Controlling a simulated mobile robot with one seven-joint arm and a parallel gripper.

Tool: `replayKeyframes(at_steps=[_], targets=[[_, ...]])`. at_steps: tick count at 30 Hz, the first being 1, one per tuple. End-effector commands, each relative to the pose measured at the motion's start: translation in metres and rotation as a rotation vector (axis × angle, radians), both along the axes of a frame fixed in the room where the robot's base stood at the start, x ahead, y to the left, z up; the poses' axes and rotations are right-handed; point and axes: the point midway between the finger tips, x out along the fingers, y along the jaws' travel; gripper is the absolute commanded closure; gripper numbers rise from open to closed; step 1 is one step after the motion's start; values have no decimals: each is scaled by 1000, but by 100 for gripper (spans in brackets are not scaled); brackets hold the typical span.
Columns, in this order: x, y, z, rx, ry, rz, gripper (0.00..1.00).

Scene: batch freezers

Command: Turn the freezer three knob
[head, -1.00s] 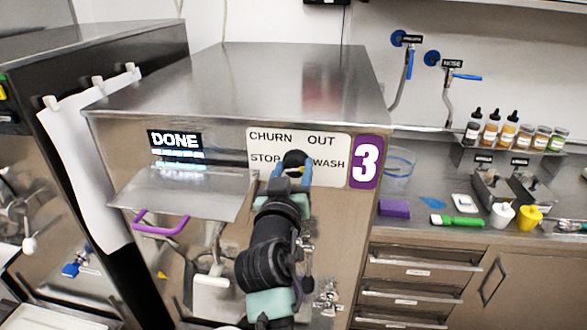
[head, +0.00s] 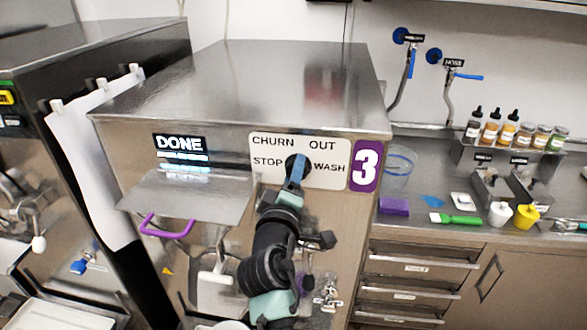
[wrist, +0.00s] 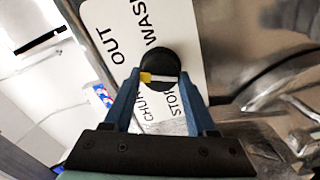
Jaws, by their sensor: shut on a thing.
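The freezer three knob (head: 291,160) is round and black, on a white label plate (head: 262,141) with the words CHURN, OUT, STOP and WASH. A purple plate with a white 3 (head: 365,165) is at its right. My gripper (head: 297,172) is shut on the knob, its blue fingers seen nearly edge-on and covering part of it. In the wrist view, the knob (wrist: 158,58) sits between the two fingers. A pale bar with a yellow end (wrist: 146,77) crosses it, the yellow end lying between OUT and CHURN. The display (head: 180,143) reads DONE.
A steel hopper lid (head: 190,195) and a purple handle (head: 167,227) are left of my arm. Another freezer (head: 90,50) stands at the left. A counter with bottles (head: 492,125), a green brush (head: 456,219) and cups is at the right.

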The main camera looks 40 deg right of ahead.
Motion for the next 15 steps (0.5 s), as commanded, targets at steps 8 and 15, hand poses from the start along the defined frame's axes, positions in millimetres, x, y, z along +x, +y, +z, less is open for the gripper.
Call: replayKeyframes(at_steps=[8, 15], targets=[[0, -1, 4, -174, 198, -2, 98], [0, 0, 3, -323, 371, -1, 98]])
